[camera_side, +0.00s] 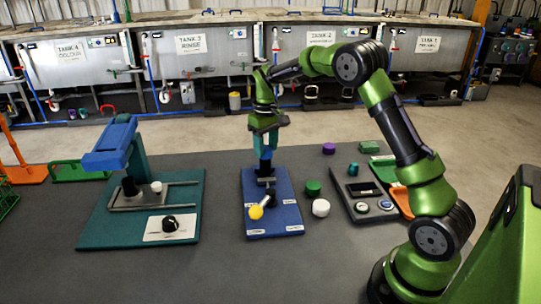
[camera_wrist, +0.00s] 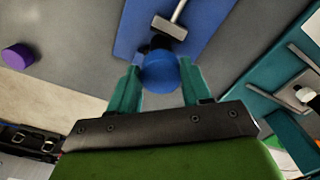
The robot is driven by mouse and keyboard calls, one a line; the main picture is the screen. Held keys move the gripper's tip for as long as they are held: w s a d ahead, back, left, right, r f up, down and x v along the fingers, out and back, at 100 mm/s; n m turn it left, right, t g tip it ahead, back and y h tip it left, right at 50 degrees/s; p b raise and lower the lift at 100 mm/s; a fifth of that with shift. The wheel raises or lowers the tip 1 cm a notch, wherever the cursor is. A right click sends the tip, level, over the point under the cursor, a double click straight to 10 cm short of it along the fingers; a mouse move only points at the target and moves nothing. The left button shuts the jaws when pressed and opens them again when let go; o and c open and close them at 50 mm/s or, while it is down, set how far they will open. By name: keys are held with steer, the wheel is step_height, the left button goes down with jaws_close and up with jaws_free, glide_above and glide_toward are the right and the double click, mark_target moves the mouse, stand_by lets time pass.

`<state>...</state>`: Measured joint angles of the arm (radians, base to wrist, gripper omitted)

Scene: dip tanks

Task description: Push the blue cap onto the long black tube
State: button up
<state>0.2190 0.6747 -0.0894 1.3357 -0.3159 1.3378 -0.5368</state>
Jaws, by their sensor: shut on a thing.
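My gripper (camera_side: 265,137) points down over the blue board (camera_side: 284,205), its teal fingers on either side of the blue cap. In the wrist view, the blue cap (camera_wrist: 160,75) sits between the fingertips of my gripper (camera_wrist: 161,70), which is shut on it. In the side view, the blue cap (camera_side: 265,154) shows below the fingers. A black tube (camera_side: 265,169) stands upright at the board's holder, directly under the cap. In the wrist view, the cap hides most of the black tube (camera_wrist: 161,43). I cannot tell whether cap and tube touch or how far the cap is on.
The blue board has a lever with a yellow knob (camera_side: 255,212). A teal board (camera_side: 188,227) with a blue-topped press (camera_side: 112,146) stands left. Green (camera_side: 313,188), white (camera_side: 321,208) and purple (camera_side: 329,148) caps lie right, beside a dark tray (camera_side: 361,207). The front table is clear.

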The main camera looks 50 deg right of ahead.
steer(key=shift+f, duration=1.15)
steer(key=o, duration=1.5)
steer(key=shift+r, duration=4.05)
